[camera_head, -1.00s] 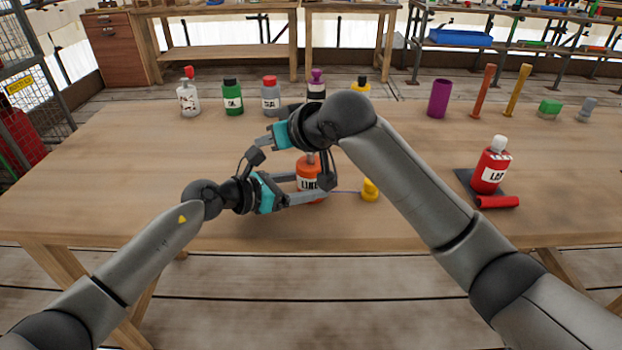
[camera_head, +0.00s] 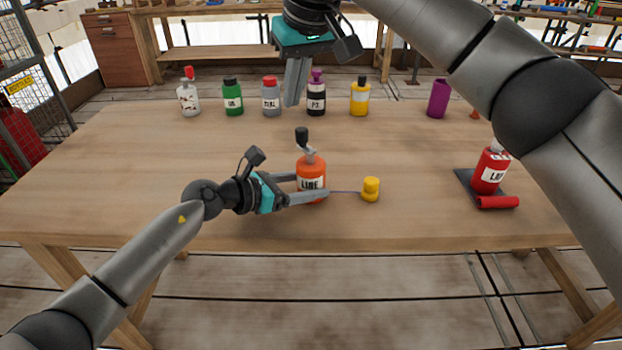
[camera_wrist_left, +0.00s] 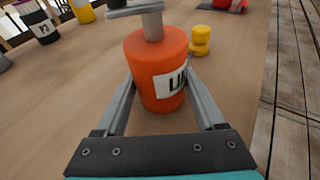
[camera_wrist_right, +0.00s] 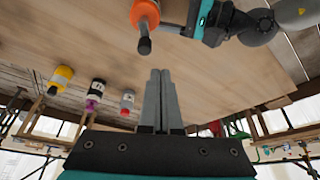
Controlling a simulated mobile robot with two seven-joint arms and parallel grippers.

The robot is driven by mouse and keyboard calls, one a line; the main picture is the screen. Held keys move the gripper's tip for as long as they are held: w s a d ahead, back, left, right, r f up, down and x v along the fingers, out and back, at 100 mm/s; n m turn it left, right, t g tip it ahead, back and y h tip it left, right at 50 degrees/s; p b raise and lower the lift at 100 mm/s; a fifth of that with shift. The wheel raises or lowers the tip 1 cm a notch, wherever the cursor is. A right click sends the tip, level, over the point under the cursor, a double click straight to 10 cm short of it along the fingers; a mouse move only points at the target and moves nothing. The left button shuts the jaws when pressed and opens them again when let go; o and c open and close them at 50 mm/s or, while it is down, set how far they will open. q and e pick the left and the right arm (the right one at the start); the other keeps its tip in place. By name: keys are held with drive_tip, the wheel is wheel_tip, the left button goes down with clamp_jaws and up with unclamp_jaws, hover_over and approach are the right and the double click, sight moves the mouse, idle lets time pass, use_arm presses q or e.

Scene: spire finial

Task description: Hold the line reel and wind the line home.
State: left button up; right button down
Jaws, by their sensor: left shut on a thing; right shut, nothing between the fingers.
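The orange line reel (camera_head: 311,170) with a "LINE" label stands upright on the table. It has a grey crank with a black knob (camera_head: 301,134) on top. My left gripper (camera_head: 312,195) is shut on the reel's body, one finger on each side, as the left wrist view (camera_wrist_left: 160,85) also shows. A thin line runs right from the reel to a yellow piece (camera_head: 371,189), which stands close beside it. My right gripper (camera_head: 291,98) is shut and empty, raised above and behind the reel, clear of the crank. The reel and its knob also show in the right wrist view (camera_wrist_right: 145,15).
Several bottles stand along the back, including a green one (camera_head: 233,98) and a yellow one (camera_head: 360,98). A purple cylinder (camera_head: 438,98) stands at the back right. The table's front left is clear.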

wheel_tip(320, 180, down, 6)
drive_tip(key=shift+f, duration=0.2)
idle(0.3)
drive_tip(key=shift+f, duration=0.25)
idle(1.8)
drive_tip(key=shift+f, duration=1.25)
drive_tip(key=shift+w, duration=0.2)
